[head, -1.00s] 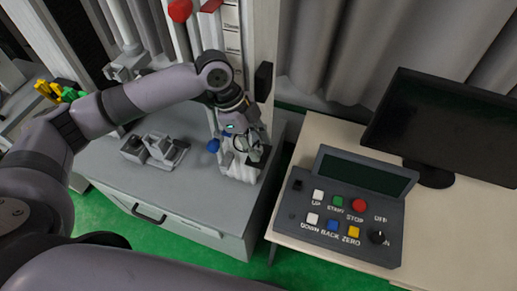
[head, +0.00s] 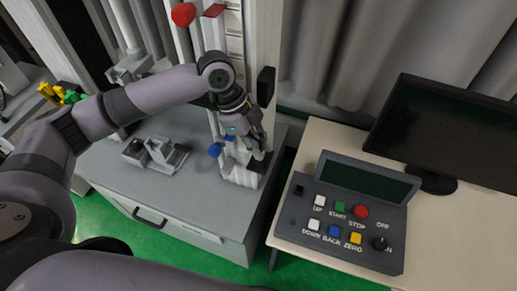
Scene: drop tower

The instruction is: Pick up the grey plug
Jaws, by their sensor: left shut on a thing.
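My left gripper (head: 257,153) is at the right side of a white fixture (head: 238,172) on the grey cabinet top (head: 195,203), below the tall column. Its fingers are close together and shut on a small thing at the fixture. That thing is mostly hidden by the fingers; it fits the grey plug, but its shape cannot be made out. I cannot tell whether it is clear of the fixture. My right gripper is not in view.
A blue knob (head: 215,150) sits just left of the gripper. A grey metal bracket (head: 160,153) stands further left on the cabinet. A control box (head: 345,215) and a dark monitor (head: 455,125) stand on the table at the right.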

